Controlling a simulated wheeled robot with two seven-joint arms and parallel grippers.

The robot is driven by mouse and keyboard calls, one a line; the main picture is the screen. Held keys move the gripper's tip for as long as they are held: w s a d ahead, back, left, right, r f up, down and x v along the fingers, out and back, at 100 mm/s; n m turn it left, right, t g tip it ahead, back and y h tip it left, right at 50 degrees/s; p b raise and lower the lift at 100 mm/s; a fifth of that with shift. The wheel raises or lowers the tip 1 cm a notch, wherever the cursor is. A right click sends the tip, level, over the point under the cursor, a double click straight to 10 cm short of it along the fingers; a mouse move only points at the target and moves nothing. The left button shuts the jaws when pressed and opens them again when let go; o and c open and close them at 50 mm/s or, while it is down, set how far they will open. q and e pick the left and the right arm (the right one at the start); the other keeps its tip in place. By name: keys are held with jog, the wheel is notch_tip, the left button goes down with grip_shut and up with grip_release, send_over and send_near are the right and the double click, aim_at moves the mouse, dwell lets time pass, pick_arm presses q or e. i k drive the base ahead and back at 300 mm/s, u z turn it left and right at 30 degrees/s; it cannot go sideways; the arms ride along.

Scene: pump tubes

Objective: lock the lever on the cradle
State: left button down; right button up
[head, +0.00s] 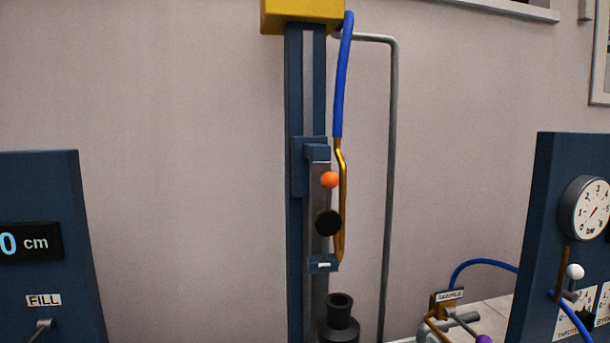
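The cradle (300,168) is a blue carriage on a tall dark-blue vertical rail in the middle of the head view. A grey plate on its front carries an orange ball (329,180), which looks like the lever's knob, and a black round knob (327,222) below it. A small blue block with a white mark (323,265) sits at the plate's lower end. I cannot tell whether the lever is locked. A brass tube (342,180) runs down the cradle's right side from a blue hose (343,75). Neither of my grippers is in view.
A yellow block (302,12) tops the rail. A grey pipe (390,180) stands right of it, and a black stepped fitting (340,318) below. Blue panels stand at left (45,185) and right (545,200), the right one with a gauge (585,209). Space left of the rail is clear.

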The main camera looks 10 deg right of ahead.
aim_at(327, 222)
jog(key=u, duration=0.95)
jog(key=k, duration=1.25)
jog(key=z, duration=0.9)
jog(key=i, duration=0.95)
jog(key=z, duration=0.05)
